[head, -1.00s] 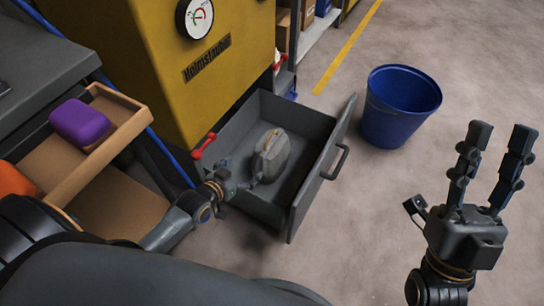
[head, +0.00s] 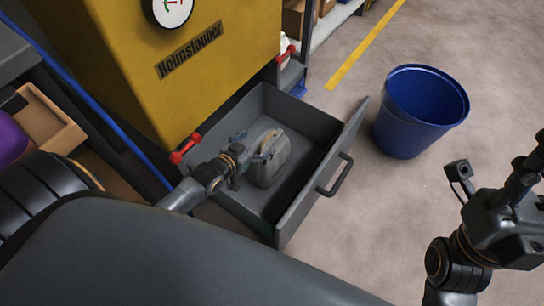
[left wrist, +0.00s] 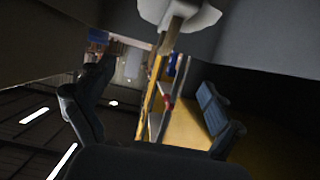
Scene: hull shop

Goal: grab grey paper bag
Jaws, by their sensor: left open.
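The grey paper bag (head: 276,160) lies in the open grey drawer (head: 330,195), towards its left side. My left gripper (head: 250,150) is inside the drawer, right beside the bag's left side, and it is open. In the head view its fingers overlap the bag's near edge, so contact is hard to judge. In the left wrist view, a pale grey thing with a brown strip, which seems to be the bag (left wrist: 185,14), shows at the top, beyond the spread left fingers (left wrist: 150,105). My right gripper (head: 515,215) is at the right edge, empty, with its fingers partly cut off.
The yellow machine (head: 215,90) stands behind the drawer. A red handle (head: 185,148) sits by the drawer's left corner. A blue bin (head: 415,115) stands to the right on open floor. A wooden tray (head: 45,120) and a purple thing (head: 8,142) are at the left.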

